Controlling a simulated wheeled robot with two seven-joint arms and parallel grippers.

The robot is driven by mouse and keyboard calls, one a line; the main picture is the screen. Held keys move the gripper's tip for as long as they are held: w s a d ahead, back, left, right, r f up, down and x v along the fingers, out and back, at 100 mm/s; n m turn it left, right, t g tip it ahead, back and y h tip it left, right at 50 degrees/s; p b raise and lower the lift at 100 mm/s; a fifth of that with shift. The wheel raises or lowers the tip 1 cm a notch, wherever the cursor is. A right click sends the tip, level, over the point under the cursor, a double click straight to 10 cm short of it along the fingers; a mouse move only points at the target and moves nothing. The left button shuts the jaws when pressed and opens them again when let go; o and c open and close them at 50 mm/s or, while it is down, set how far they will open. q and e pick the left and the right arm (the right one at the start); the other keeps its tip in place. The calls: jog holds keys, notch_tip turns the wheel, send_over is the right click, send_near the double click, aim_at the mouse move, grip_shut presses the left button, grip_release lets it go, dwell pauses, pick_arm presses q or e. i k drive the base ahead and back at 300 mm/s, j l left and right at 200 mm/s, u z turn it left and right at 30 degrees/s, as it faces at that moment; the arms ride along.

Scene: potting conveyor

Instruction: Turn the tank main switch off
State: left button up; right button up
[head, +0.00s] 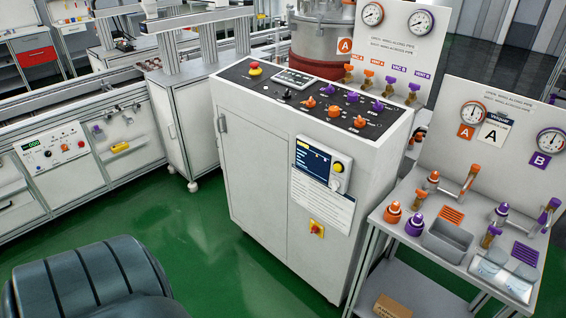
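A white control cabinet (255,180) stands in the middle of the head view. Low on its right-hand face is a red rotary switch on a yellow plate (316,229), which looks like the main switch. It is too small to tell which way its knob is turned. Neither of my grippers shows in the head view.
A metal tank (322,40) stands behind the cabinet. A side table (440,262) on the right carries orange and purple fittings and a grey bin (446,243). A cardboard box (392,307) is on its lower shelf. Green floor (200,262) is clear before the cabinet.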

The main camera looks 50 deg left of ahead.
aim_at(315, 229)
jog(key=u, duration=1.15)
